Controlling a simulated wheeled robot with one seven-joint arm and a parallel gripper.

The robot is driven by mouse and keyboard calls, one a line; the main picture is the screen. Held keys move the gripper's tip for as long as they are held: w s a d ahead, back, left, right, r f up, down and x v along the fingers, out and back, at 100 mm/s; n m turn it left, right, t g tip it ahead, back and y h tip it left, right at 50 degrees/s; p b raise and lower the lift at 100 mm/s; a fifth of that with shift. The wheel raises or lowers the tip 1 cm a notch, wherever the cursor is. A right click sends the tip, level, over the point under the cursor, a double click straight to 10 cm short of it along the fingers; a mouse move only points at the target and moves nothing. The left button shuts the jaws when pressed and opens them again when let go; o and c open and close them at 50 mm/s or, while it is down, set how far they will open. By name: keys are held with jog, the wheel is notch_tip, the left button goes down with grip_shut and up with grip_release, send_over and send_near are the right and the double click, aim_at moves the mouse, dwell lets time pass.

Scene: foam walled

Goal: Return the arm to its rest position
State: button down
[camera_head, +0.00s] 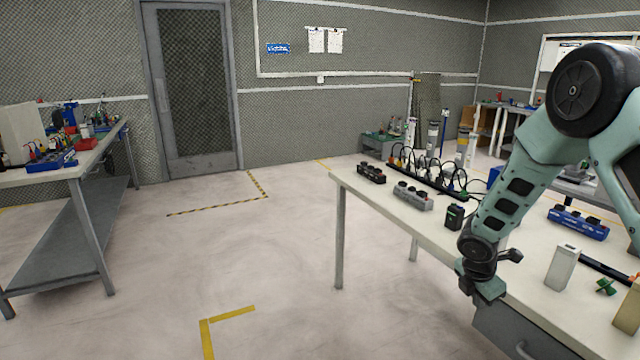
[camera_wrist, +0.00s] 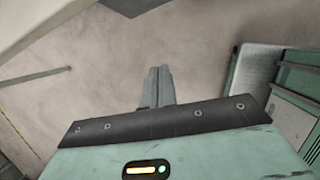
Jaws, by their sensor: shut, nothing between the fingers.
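My arm comes in from the right in the head view, folded at the elbow, with its lower part hanging down at the near edge of the right-hand table (camera_head: 400,212). My gripper (camera_head: 488,292) is at the bottom of the arm, in front of that table's edge. In the wrist view my gripper's fingers (camera_wrist: 158,86) are together, with nothing between them and the pale floor behind.
The table holds a grey power strip (camera_head: 412,196), a black charger (camera_head: 454,217), a blue power strip (camera_head: 578,224) and a white box (camera_head: 562,268). A drawer unit (camera_head: 520,335) hangs below. A workbench (camera_head: 75,172) stands left. Floor between is clear.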

jog(key=s+a+r+m+y, duration=0.1)
jog(key=s+a+r+m, duration=0.2)
jog(key=s+a+r, duration=0.45)
jog(key=s+a+r+m+y, duration=0.1)
jog(key=s+a+r+m, duration=0.35)
jog(key=a, duration=0.65)
jog(key=s+a+r+m+y, duration=0.1)
jog(key=s+a+r+m, duration=0.1)
jog(key=s, duration=0.8)
jog(key=s+a+r+m+g+y, duration=0.1)
jog(key=s+a+r+m, duration=0.2)
jog(key=s+a, duration=0.3)
jog(key=s+r, duration=0.1)
jog(key=s, duration=0.4)
jog(key=shift+a+r+m+g, duration=0.2)
jog(key=shift+r+m+g, duration=0.1)
jog(key=shift+r+m, duration=0.05)
